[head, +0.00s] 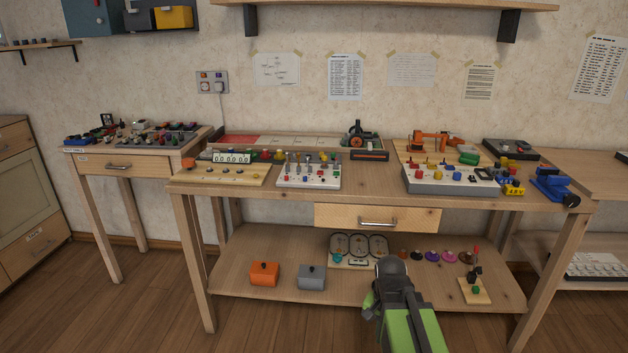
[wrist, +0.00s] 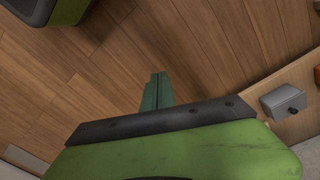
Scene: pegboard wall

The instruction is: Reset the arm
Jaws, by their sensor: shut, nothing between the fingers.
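My arm (head: 408,312), green with dark grey joints, rises from the bottom of the head view in front of the workbench's lower shelf. My gripper shows in the wrist view (wrist: 156,88) as two dark green fingers closed together, with nothing between them. Wooden floor lies beyond the fingertips. In the head view the fingers are mostly hidden by the arm, and the gripper touches nothing that I can see.
The workbench (head: 380,187) holds button panels and gadgets. Its drawer (head: 376,218) is shut. The lower shelf (head: 228,268) carries an orange box (head: 264,273), a grey box (head: 312,277), and several coloured knobs. The grey box also shows in the wrist view (wrist: 284,101). Floor at left is clear.

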